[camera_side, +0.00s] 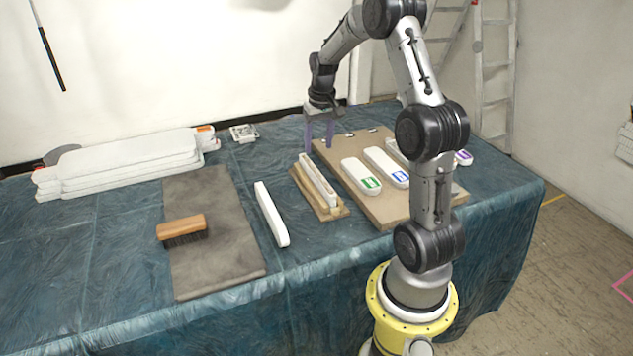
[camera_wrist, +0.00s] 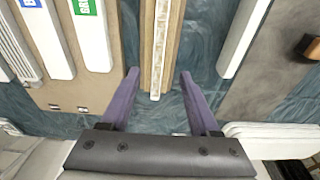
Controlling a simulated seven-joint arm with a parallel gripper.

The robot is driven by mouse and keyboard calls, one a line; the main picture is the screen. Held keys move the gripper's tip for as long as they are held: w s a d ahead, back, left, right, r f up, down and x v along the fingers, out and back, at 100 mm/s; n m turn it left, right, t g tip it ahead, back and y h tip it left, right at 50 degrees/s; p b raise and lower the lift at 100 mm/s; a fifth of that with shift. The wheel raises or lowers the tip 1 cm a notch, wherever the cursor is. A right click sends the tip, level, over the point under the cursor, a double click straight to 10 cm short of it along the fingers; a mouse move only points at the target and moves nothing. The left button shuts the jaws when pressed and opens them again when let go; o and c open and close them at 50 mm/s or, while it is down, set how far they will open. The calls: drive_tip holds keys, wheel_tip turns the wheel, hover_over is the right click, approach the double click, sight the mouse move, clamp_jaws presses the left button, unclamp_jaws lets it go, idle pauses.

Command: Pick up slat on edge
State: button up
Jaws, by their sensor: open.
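A narrow white slat (camera_side: 318,181) stands on edge in a wooden holder (camera_side: 334,212) at the middle of the table. In the wrist view the slat (camera_wrist: 161,50) runs up the picture between the sides of the holder (camera_wrist: 148,45). Another white slat (camera_side: 271,214) rests on the cloth to the left, seemingly also on edge; it shows at the right of the wrist view (camera_wrist: 243,38). My gripper (camera_side: 319,147) is open and empty above the table, behind the holder. In the wrist view its purple fingers (camera_wrist: 159,73) lie either side of the slat's near end.
A brown board (camera_side: 395,212) with several labelled white slats lies right of the holder. A grey mat (camera_side: 210,247) with a wooden brush (camera_side: 182,228) lies left. Stacked white slats (camera_side: 125,162) lie back left.

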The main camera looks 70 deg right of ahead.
hover_over(317, 173)
drive_tip(key=a, duration=0.1)
drive_tip(key=f, duration=0.6)
drive_tip(key=shift+s+a, duration=0.15)
drive_tip(key=shift+s, duration=0.2)
drive_tip(key=shift+w+d+f, duration=0.1)
drive_tip(key=shift+d+f, duration=0.1)
drive_tip(key=shift+f, duration=0.65)
drive_tip(key=shift+w+d+f, duration=0.15)
drive_tip(key=shift+f, duration=0.7)
drive_tip(key=shift+w+d+f, duration=0.1)
drive_tip(key=shift+d+f, duration=0.1)
drive_tip(key=shift+f, duration=0.65)
drive_tip(key=shift+c, duration=0.3)
clamp_jaws()
drive_tip(key=shift+r, duration=0.1)
